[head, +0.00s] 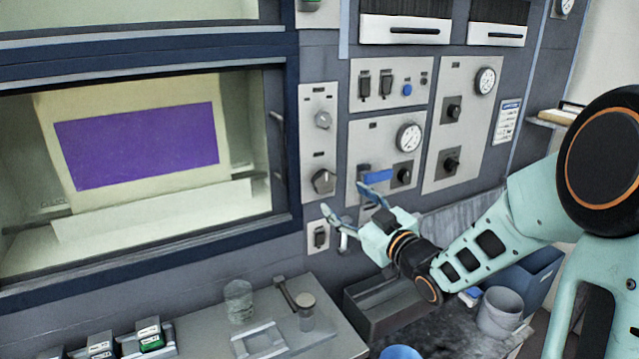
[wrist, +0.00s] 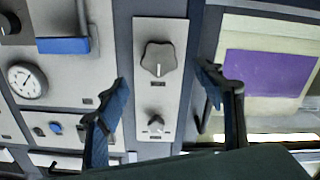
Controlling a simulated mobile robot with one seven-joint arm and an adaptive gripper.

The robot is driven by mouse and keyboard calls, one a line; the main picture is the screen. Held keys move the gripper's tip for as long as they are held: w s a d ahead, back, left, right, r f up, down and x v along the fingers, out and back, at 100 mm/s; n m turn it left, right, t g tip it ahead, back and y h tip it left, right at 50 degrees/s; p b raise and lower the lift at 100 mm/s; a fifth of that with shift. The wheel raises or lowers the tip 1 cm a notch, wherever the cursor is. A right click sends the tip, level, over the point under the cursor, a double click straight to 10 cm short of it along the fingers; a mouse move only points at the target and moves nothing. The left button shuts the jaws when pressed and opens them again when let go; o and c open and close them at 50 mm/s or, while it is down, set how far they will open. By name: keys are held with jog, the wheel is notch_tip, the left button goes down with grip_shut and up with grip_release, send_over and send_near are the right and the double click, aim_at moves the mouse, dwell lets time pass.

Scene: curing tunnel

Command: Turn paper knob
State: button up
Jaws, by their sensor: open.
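A narrow light plate (head: 318,150) beside the window carries two grey knobs. The lower knob (head: 323,181) is larger and lobed; the upper knob (head: 322,119) is smaller. In the wrist view, which is turned over, the larger knob (wrist: 158,58) is above the smaller knob (wrist: 156,123). The labels are too small to read, so I cannot tell which is the paper knob. My gripper (head: 350,203) is open and empty, in front of the panel, below and right of the larger knob. In the wrist view its fingertips (wrist: 165,76) appear either side of the plate, apart from the knobs.
A blue-handled lever (head: 376,177) sticks out right of the knobs, close to my gripper. A switch (head: 320,236) and a hook-like handle (head: 345,235) are below. The window (head: 138,145) shows a purple sheet. A bench (head: 275,325) with jars lies below.

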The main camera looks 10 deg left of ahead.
aim_at(327, 185)
jog(key=p+x, duration=0.2)
jog(key=x, duration=0.8)
jog(key=c, duration=1.2)
jog(key=shift+o, duration=0.2)
jog(key=shift+m, duration=0.4)
jog(key=shift+c, duration=0.2)
